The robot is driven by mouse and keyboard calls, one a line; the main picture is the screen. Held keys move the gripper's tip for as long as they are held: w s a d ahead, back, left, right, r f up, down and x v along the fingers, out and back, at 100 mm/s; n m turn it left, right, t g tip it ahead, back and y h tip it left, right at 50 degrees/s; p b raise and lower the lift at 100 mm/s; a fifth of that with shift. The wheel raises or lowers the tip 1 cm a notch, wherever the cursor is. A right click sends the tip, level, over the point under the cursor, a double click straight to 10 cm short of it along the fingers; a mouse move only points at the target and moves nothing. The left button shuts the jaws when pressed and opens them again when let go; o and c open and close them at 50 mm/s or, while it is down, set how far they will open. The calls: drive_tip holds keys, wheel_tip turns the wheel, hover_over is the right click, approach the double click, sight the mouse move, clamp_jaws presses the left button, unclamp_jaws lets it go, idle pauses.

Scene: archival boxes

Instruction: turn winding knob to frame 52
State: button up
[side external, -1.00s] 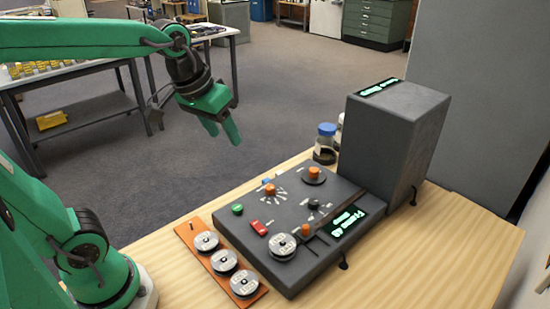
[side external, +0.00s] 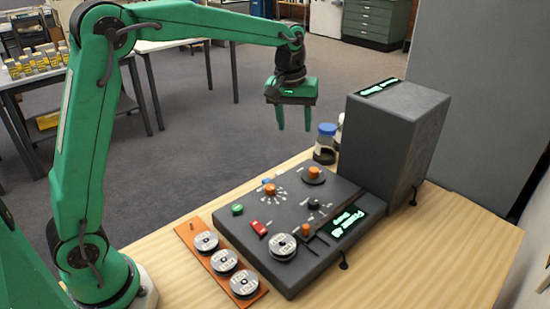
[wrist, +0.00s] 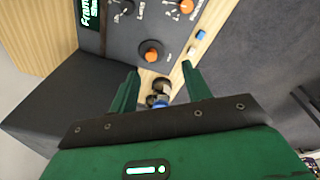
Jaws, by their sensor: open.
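The dark grey control panel (side external: 247,218) carries several knobs. One orange knob (side external: 314,172) stands on a dark dial at its back, another (side external: 270,189) among white tick marks, and a third (side external: 305,230) near the front. I cannot read which is the winding knob. A green-lit display (side external: 348,221) begins with "Frame"; its number is not clear to me. My gripper (side external: 294,128) hangs open and empty, pointing down, above and behind the panel. In the wrist view an orange knob (wrist: 151,51) lies beyond and between the open fingertips, apart from them.
A tall grey box (side external: 390,140) stands at the panel's right. Bottles (side external: 325,145), one blue-capped, stand behind the panel beside that box. An orange strip (side external: 184,232) with several reels lies left of the panel. Bare wooden table (side external: 440,255) shows at the right front.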

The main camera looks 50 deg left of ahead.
sight(314, 169)
drive_tip(key=w+f, duration=0.2)
drive_tip(key=f, duration=0.1)
drive_tip(key=w+f+n+g, duration=0.1)
drive_tip(key=w+f, duration=0.2)
drive_tip(key=w+f+n, duration=0.1)
drive_tip(key=w+f, duration=0.2)
drive_tip(key=shift+w+d+f+g, duration=0.15)
drive_tip(key=shift+d+f+g, duration=0.15)
drive_tip(key=shift+f, duration=0.05)
drive_tip(key=shift+f, duration=0.1)
drive_tip(key=shift+f, duration=3.8)
drive_tip(key=shift+c, duration=0.3)
drive_tip(key=c, duration=0.9)
